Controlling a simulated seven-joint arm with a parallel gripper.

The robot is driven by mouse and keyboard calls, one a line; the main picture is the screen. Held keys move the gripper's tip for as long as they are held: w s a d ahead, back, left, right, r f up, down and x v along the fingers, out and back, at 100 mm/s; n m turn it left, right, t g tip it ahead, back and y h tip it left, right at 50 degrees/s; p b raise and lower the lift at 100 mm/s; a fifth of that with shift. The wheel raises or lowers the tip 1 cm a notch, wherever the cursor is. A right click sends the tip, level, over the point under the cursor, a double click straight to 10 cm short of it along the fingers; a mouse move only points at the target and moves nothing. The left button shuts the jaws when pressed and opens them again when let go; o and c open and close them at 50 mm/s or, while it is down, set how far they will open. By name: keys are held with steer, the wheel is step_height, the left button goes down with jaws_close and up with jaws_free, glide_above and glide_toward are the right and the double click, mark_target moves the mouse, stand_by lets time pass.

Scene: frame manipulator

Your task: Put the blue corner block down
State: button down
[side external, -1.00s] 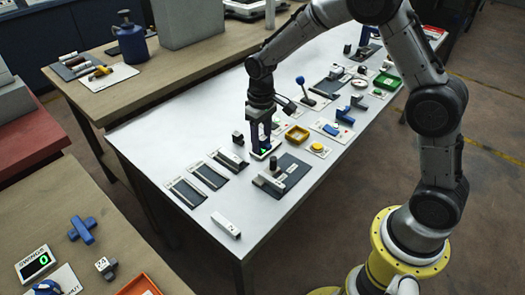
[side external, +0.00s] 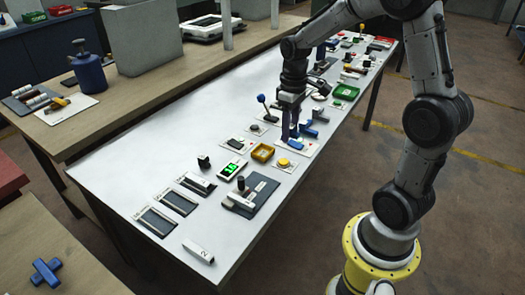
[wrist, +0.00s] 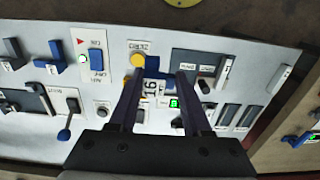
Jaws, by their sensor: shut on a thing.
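In the wrist view, a blue block (wrist: 153,66) with an angular outline shows between the fingertips of my gripper (wrist: 157,72). A white face marked with dark figures, apparently 16, shows just below it, between the fingers. My gripper is shut on the blue block. In the side view, my gripper (side external: 290,135) points down above the white table, close to a plate with a blue switch. There the block cannot be told apart from the dark fingers and the blue parts behind, and its height above the table is unclear.
A yellow button (side external: 283,162), a yellow tray (side external: 262,152) and a green-lit display (side external: 231,169) stand near my gripper. The blue switch (side external: 296,143) is very close. A grey plate (side external: 250,195) lies toward the front. The table's back left is bare.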

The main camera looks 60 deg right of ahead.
steer(key=w+d+f, duration=0.1)
steer(key=w+f, duration=0.2)
steer(key=w, duration=0.1)
steer(key=w+d+f, duration=0.2)
steer(key=w+f, duration=0.1)
steer(key=w, duration=0.1)
steer(key=w+d+f, duration=0.2)
steer(key=w+f, duration=0.1)
steer(key=w, duration=0.1)
steer(key=shift+w+d+f, duration=0.1)
steer(key=shift+d+f, duration=0.05)
steer(key=shift+f, duration=0.05)
steer(key=shift+w+f, duration=0.15)
steer(key=shift+f, duration=1.6)
steer(key=shift+f, duration=0.25)
